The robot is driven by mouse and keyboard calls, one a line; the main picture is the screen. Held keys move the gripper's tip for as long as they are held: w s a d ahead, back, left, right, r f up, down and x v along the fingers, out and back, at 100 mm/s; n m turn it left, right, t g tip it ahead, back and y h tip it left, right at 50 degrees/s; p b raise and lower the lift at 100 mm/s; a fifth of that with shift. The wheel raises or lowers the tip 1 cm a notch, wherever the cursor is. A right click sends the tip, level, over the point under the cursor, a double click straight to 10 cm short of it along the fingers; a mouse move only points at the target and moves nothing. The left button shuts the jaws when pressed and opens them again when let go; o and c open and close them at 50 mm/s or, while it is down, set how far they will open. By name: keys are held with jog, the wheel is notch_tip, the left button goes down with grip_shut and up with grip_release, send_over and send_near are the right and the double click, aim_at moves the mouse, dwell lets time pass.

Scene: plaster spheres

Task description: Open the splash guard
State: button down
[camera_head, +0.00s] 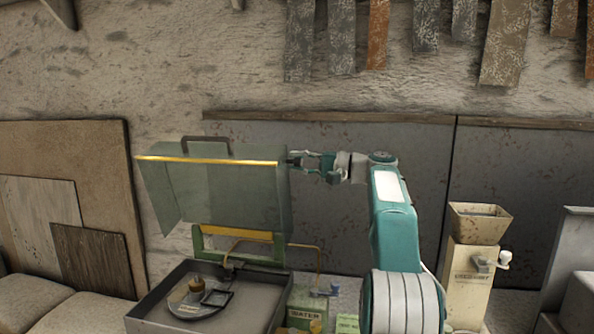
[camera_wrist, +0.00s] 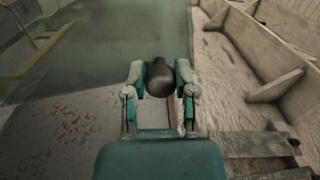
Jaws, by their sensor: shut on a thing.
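The splash guard (camera_head: 235,195) is a see-through greenish panel with a yellow strip along its upper edge. It stands raised above the grey tray (camera_head: 262,305), clear of the tray's rim. A dark bracket handle (camera_head: 207,145) sits on its top edge. My gripper (camera_head: 298,160) is at the guard's upper right corner. In the wrist view, my gripper (camera_wrist: 160,78) is shut on a dark rounded knob (camera_wrist: 160,76), and the guard's clear panel (camera_wrist: 95,50) spreads to the left. How the knob joins the guard is hard to see.
In the tray lies a round plate (camera_head: 185,309) with small items. A green frame with a yellow bar (camera_head: 237,234) stands behind it. A green water tin (camera_head: 307,312) is right of the tray. A cream grinder-like machine (camera_head: 468,275) stands further right. Boards lean at left.

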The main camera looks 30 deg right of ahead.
jog(key=shift+w+d+r+m, duration=0.1)
jog(key=shift+w+d+m, duration=0.5)
jog(key=shift+w+d, duration=0.4)
jog(key=shift+c, duration=2)
grip_release()
jog(key=shift+d+r, duration=0.1)
jog(key=v, duration=1.2)
